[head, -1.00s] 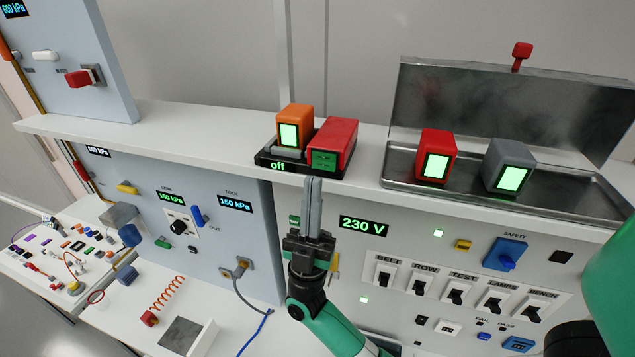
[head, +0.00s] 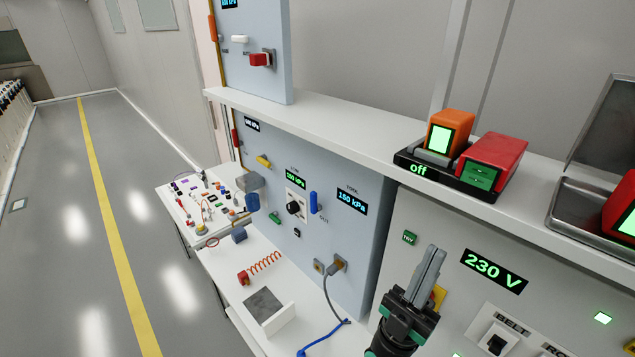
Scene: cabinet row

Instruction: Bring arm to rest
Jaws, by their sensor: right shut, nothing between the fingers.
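My right gripper (head: 431,272) shows at the lower right of the head view. Its two grey fingers point up and are closed together with nothing between them. It is in front of the pale electrical panel, left of the 230 V display (head: 494,271) and below the shelf. It appears apart from the panel, though the exact gap cannot be told. My left gripper is not in view.
A black charger (head: 420,169) reading "off" holds an orange block (head: 451,131) and a red block (head: 494,160) on the shelf (head: 330,130). A metal tray (head: 590,218) stands to the right. A bench with a coiled orange hose (head: 264,263) lies below left. The floor (head: 60,230) is clear.

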